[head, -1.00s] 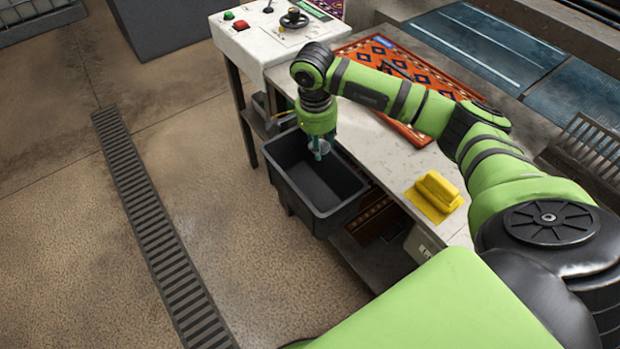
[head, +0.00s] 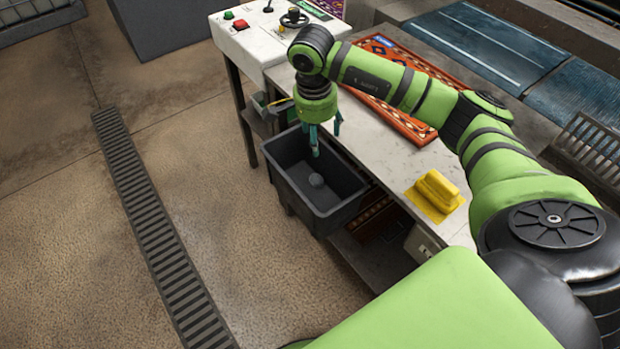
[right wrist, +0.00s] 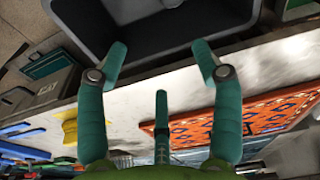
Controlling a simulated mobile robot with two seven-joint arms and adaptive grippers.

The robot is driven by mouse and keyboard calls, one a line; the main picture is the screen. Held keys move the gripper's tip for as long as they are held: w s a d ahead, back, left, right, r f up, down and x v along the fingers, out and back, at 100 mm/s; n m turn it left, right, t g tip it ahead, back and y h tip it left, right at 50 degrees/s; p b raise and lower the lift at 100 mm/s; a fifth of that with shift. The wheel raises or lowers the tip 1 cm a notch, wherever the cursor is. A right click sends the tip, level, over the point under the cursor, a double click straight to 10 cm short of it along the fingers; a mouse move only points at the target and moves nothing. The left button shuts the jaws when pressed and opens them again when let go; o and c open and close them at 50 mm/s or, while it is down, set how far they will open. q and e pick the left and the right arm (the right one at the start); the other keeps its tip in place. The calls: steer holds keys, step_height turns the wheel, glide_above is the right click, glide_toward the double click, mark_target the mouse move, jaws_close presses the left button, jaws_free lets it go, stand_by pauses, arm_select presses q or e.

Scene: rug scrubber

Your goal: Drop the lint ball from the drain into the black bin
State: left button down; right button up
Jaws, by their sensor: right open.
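The grey lint ball (head: 316,180) lies inside the black bin (head: 333,215), near the middle of its floor. The bin hangs or stands at the table's near-left side. My right gripper (head: 325,138) is above the bin's far edge, with its teal fingers spread and empty. In the right wrist view the open fingers (right wrist: 160,75) point toward the bin (right wrist: 75,22), and nothing is between them. The lint ball does not show there. The floor drain (head: 150,210) runs as a long slotted grate to the left. My left gripper is not in view.
The worktable (head: 385,165) holds an orange patterned rug (head: 410,125) and a yellow brush block (head: 437,190). A white control box (head: 262,45) with buttons stands at the far end. The floor between drain and bin is clear.

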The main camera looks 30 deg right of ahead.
step_height(320, 180, up, 8)
steer(key=a, duration=0.1)
steer(key=shift+s+r, duration=0.15)
steer(key=shift+r, duration=0.1)
steer(key=shift+f, duration=0.1)
